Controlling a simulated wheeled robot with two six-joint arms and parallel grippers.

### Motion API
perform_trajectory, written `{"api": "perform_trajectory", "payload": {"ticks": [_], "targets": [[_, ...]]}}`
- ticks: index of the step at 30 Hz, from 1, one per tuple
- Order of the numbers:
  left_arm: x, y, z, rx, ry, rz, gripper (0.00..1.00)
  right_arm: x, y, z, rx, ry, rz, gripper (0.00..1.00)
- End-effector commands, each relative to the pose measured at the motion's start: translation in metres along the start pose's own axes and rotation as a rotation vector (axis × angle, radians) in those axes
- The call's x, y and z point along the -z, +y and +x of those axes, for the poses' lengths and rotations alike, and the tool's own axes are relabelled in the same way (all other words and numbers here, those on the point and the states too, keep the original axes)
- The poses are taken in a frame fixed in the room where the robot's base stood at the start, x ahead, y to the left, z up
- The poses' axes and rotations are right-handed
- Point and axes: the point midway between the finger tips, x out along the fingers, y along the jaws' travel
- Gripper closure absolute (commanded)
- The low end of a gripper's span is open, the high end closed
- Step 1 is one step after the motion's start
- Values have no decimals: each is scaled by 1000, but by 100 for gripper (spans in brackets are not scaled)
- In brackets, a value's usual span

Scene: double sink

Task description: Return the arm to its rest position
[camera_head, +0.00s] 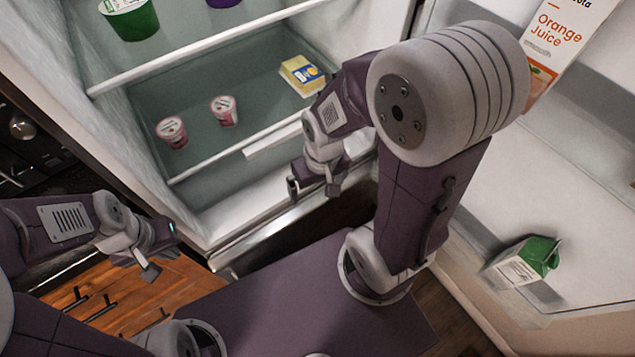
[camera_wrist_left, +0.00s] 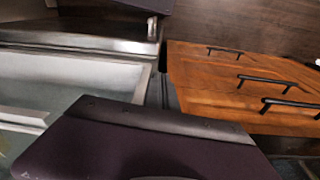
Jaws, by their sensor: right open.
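My right arm reaches across the middle of the head view. Its gripper (camera_head: 313,187) is open and empty, with its two fingers apart, in front of the open fridge's lower edge. My left gripper (camera_head: 158,256) is at the lower left of the head view, above the wooden drawers and outside the fridge. Nothing shows in it, but its finger gap is unclear. The left wrist view shows no fingertips.
The open fridge (camera_head: 120,88) holds two small pink cups (camera_head: 172,131) and a yellow-blue pack (camera_head: 302,75). A juice carton (camera_head: 560,38) and a green-topped carton (camera_head: 523,263) are in the door at right. Wooden drawers (camera_wrist_left: 235,85) have black handles.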

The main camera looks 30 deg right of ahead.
Motion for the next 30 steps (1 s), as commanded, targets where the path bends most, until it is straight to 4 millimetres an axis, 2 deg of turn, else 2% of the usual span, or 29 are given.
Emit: {"api": "perform_trajectory", "payload": {"ticks": [5,7,15,20,30], "targets": [[0,0,0,0,0,0,100,1,0,0,-1,1,2,0],[1,0,-7,0,0,0,100,2,0,-7,-1,1,2,0],[9,2,-87,0,1,0,100,10,-1,-86,-2,3,2,0],[8,2,-80,0,0,0,100,10,-1,-80,-2,3,3,0],[8,2,-79,0,0,0,100,10,-1,-79,-2,3,3,0]]}}
